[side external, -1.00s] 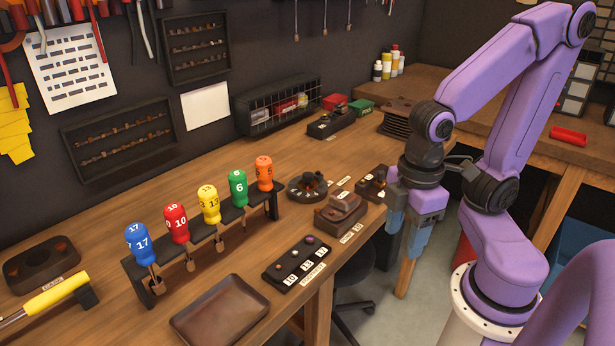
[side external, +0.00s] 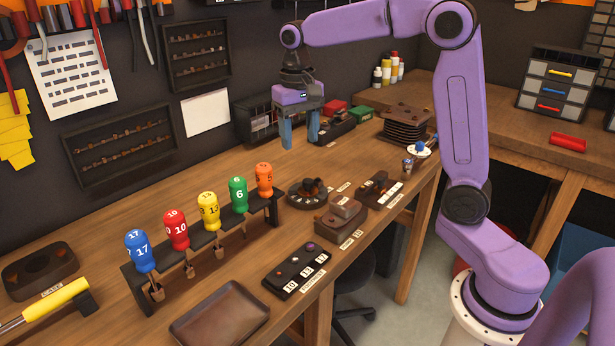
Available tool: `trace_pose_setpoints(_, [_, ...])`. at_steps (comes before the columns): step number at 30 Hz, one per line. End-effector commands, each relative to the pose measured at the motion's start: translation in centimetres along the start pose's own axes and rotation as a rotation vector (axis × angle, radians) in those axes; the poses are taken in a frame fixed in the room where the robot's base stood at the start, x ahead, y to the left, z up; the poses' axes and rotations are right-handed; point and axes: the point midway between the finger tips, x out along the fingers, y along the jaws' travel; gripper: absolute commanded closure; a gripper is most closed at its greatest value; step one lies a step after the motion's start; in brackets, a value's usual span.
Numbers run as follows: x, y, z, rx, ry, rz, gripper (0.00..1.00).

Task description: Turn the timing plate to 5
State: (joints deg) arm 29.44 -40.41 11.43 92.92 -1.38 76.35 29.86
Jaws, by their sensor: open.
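The timing plate appears to be the round dark dial (side external: 307,193) with pale marks around its rim and a dark knob on top. It lies on the bench right of the orange-handled driver. The marks are too small to read, so I cannot tell its setting. My gripper (side external: 300,146) points down with its two blue fingers apart and nothing between them. It hangs above and behind the dial, in front of the black wire basket, and touches nothing that I can see.
A rack (side external: 205,250) of numbered, coloured drivers stands left of the dial. A brown block (side external: 340,222) and a small dark device (side external: 378,190) sit close on its right. A button box (side external: 295,270) and an empty tray (side external: 220,313) lie nearer the front edge.

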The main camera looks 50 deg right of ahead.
Motion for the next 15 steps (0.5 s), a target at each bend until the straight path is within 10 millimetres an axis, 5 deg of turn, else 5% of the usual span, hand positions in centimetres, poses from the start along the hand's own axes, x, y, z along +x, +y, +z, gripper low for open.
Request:
trace_pose_setpoints(6, [-0.8,3.5,-5.0,0.256,-0.008,0.008,0.43])
trace_pose_setpoints(15, [-0.7,5.3,-6.6,0.361,-0.014,0.012,0.43])
